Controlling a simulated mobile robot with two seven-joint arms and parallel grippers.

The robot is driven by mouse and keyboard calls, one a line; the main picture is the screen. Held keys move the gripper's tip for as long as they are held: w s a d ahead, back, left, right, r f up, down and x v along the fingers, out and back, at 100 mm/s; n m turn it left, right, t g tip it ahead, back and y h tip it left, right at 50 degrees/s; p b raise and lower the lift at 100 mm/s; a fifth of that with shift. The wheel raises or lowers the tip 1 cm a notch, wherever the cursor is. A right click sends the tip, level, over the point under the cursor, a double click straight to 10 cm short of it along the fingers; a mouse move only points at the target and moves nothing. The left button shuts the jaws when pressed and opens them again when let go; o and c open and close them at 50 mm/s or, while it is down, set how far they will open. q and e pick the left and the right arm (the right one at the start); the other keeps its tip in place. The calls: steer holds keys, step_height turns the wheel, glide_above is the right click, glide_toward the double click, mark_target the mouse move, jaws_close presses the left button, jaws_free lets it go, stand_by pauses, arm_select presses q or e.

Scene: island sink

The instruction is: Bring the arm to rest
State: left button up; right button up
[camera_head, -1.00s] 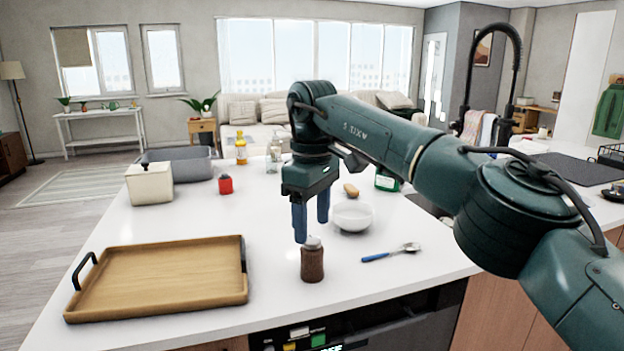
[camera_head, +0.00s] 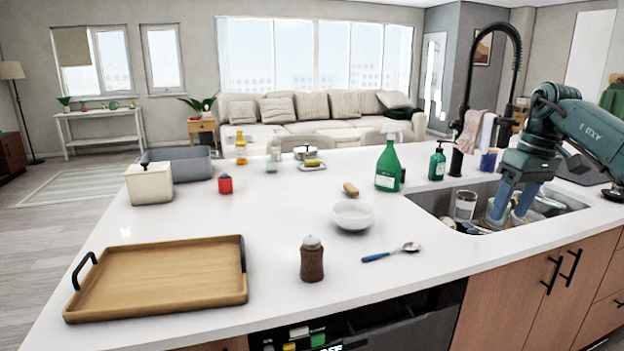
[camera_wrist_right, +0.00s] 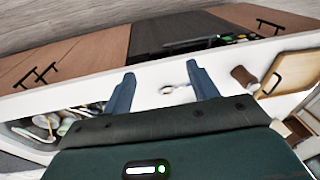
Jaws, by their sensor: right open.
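My right gripper (camera_head: 512,205) is open and empty, over the right part of the sink in the head view. Its two blue fingers (camera_wrist_right: 160,90) show spread apart in the right wrist view, with nothing between them in their grasp. My right arm comes in from the right edge of the head view. The sink (camera_head: 425,200) holds a glass (camera_head: 465,205) and several other dishes, partly hidden by the fingers. I cannot tell whether the fingers touch anything in the sink. My left gripper is not in view.
A tall black faucet (camera_head: 468,85) rises behind the sink.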

steer(key=s+a+f+n+y, duration=0.2)
steer(key=a+f+n+y, duration=0.75)
steer(key=a+f, duration=1.25)
steer(key=s+a+f+t+y, duration=0.5)
steer(key=s+a, duration=0.2)
steer(key=a, duration=0.1)
steer(key=s+d+f+m+t+h, duration=0.15)
steer(key=s+d+f+h, duration=0.25)
steer(key=s, duration=0.4)
steer(key=s+d+f+m+t+h, duration=0.1)
steer(key=s+d+f+m+h, duration=0.1)
steer(key=s+d+f+h, duration=0.45)
steer(key=s+d+f+m+t+h, duration=0.2)
steer(key=s+d, duration=0.1)
steer(key=s, duration=0.6)
steer(key=w+a+r+m+p, duration=0.1)
steer(key=a+r+m+p, duration=0.2)
steer(key=a+m, duration=0.2)
steer(key=shift+w+a+p, duration=0.25)
steer(key=shift+a+p, duration=0.05)
steer(key=shift+a, duration=0.45)
